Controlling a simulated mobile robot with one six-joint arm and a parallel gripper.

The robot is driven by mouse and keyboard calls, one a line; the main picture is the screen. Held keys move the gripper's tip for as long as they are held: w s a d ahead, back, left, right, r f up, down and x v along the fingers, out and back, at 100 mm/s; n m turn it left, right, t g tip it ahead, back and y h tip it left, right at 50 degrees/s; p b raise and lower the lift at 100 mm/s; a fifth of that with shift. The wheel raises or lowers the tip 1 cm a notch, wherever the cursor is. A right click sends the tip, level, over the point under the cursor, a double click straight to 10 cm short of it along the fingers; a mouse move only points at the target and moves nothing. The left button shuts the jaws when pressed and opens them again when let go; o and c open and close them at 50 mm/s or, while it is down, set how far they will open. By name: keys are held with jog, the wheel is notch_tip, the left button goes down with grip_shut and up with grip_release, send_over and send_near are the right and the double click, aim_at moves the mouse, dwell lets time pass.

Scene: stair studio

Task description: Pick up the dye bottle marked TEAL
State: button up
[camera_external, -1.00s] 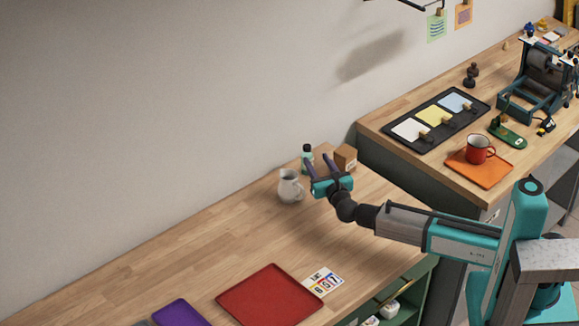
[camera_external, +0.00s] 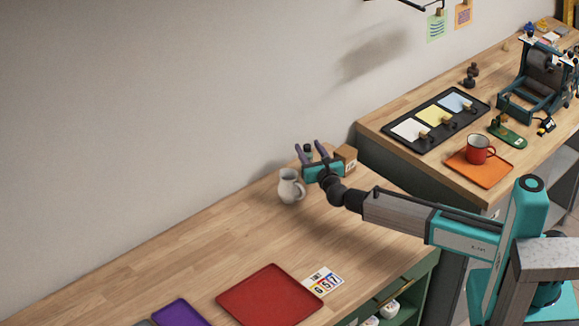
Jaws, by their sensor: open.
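A small bottle with a dark cap (camera_external: 308,149) stands near the wall at the back of the wooden counter. Its label cannot be read, and its lower part is hidden behind my gripper. My gripper (camera_external: 311,148) is open, and its two purple fingers point up and away in the picture, one on each side of the bottle's cap in this view. I cannot tell whether the bottle is between the fingers in depth.
A pale grey pitcher (camera_external: 290,186) stands just left of my gripper. A brown box (camera_external: 346,158) stands close on its right. A red tray (camera_external: 270,296), a printed card (camera_external: 323,281) and a purple tray (camera_external: 180,313) lie nearer. The counter's left middle is clear.

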jog(key=shift+w, duration=0.1)
jog(key=shift+p+x, duration=0.55)
jog(key=shift+x, duration=1.95)
jog(key=shift+a+r, duration=0.1)
jog(key=shift+a, duration=0.05)
grip_shut()
